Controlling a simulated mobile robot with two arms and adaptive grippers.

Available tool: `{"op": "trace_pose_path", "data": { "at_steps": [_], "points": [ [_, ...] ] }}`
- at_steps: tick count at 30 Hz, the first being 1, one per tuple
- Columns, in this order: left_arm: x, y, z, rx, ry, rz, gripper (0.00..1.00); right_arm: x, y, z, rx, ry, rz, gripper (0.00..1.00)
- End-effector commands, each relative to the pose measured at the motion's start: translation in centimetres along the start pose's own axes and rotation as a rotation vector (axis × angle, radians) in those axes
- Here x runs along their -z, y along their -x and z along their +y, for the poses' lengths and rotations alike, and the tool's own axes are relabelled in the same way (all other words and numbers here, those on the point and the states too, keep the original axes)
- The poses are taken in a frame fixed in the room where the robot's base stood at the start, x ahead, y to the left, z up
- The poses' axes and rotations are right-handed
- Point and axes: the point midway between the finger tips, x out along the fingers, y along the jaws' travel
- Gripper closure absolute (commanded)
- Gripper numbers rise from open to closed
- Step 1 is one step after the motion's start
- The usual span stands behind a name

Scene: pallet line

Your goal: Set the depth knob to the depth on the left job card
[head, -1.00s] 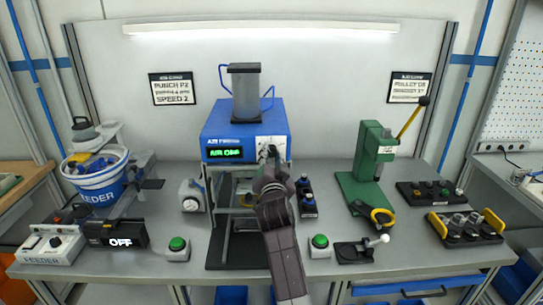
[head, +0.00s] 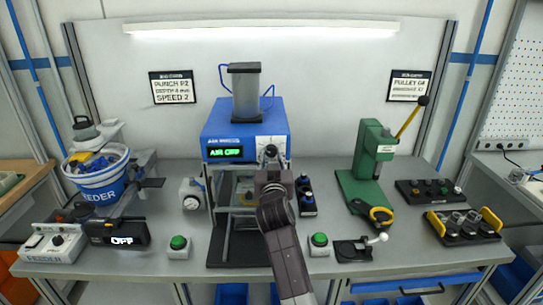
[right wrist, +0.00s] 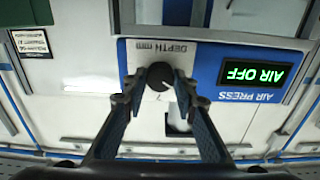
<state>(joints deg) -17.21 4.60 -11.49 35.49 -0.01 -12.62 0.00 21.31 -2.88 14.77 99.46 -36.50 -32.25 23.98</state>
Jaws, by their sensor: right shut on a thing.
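The blue air press (head: 222,133) stands at the middle of the bench, its green display reading AIR OFF. Its dark round depth knob (right wrist: 159,77) sits on a white panel marked DEPTH mm, upside down in the right wrist view. My right gripper (right wrist: 160,80) has its two fingertips on either side of the knob and is shut on it. In the head view the right gripper (head: 268,152) covers most of the knob and its scale, so I cannot read the setting. The left job card (head: 173,87) reads PUNCH P2, DEPTH 4 mm, SPEED 2. My left gripper is not in view.
A feeder bowl (head: 97,175) and feeder control box (head: 52,243) stand left. A green hand press (head: 370,180) and tool trays (head: 465,226) stand right. Green buttons (head: 179,243) and (head: 319,240) sit near the front edge. The right job card (head: 409,86) hangs behind.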

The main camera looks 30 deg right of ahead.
Motion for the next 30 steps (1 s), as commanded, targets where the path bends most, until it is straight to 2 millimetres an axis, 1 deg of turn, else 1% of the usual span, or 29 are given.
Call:
{"op": "trace_pose_path", "data": {
  "at_steps": [1, 12, 13, 17, 26, 30],
  "points": [
    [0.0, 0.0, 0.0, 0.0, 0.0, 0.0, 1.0, 0.2, 0.0, 0.0, 0.001, 0.004, 0.005, 0.98],
    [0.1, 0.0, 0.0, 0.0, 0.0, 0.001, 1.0, 0.3, 0.0, 0.0, 0.0, 0.005, 0.006, 0.98],
    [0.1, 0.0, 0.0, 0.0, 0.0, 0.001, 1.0, 0.3, 0.0, 0.0, 0.0, 0.005, 0.006, 0.71],
    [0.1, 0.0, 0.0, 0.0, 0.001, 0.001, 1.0, 0.2, 0.0, 0.0, 0.0, 0.005, 0.005, 0.56],
    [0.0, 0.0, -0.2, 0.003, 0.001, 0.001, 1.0, 0.1, 0.1, 0.0, 0.0, 0.005, 0.002, 0.56],
    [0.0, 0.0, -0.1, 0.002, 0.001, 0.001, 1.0, 0.0, 1.3, 0.0, 0.001, 0.005, 0.001, 0.56]
  ]
}}
